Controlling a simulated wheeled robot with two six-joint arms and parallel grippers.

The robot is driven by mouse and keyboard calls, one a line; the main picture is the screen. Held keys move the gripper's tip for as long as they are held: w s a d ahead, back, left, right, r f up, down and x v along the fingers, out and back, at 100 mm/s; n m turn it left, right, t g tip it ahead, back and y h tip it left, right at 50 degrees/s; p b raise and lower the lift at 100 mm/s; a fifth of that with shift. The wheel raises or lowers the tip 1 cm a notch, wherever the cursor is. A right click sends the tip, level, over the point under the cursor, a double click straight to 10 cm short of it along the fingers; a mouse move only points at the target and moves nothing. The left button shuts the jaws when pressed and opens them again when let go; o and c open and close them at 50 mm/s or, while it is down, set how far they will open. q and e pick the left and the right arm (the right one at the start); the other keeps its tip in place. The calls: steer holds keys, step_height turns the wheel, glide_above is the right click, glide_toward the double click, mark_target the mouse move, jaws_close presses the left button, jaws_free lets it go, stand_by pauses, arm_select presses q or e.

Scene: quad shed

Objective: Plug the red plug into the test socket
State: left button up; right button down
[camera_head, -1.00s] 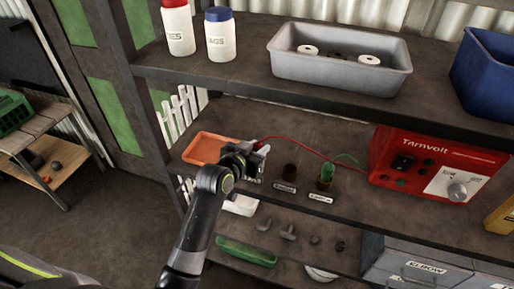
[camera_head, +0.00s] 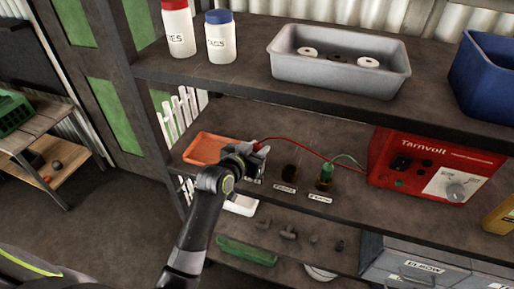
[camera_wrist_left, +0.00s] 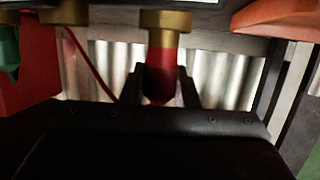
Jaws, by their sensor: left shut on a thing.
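My left gripper (camera_head: 257,160) is shut on the red plug (camera_wrist_left: 163,75), above the left end of the socket row on the middle shelf. In the left wrist view the plug stands between the fingers, its end meeting a brass socket (camera_wrist_left: 166,21). I cannot tell how far in it sits. In the head view the gripper hides this socket and most of the plug. The middle socket (camera_head: 289,172) is empty. A green plug (camera_head: 325,174) stands in the right one. The labels are too small to read surely. My right gripper is out of view.
A red lead (camera_head: 300,142) runs from the plug to the red Tarnvolt unit (camera_head: 425,165) on the right. An orange tray (camera_head: 205,148) lies left of the gripper. The upper shelf (camera_head: 245,75), with a grey bin (camera_head: 340,75), hangs over the sockets.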

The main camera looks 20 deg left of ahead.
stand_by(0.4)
arm_select(q)
steer(key=shift+f+b, duration=0.35)
steer(key=shift+f, duration=0.25)
steer(key=o, duration=0.7)
steer(key=shift+s, duration=0.1)
steer(key=shift+s+a+r+p, duration=0.15)
steer(key=shift+s+r+p, duration=0.1)
steer(key=shift+s+p, duration=0.25)
steer(key=shift+p+v, duration=1.15)
steer(key=shift+v, duration=0.85)
steer(key=p+v, duration=0.2)
steer(key=v, duration=0.3)
steer(key=shift+s+a, duration=0.1)
steer(key=shift+s, duration=0.3)
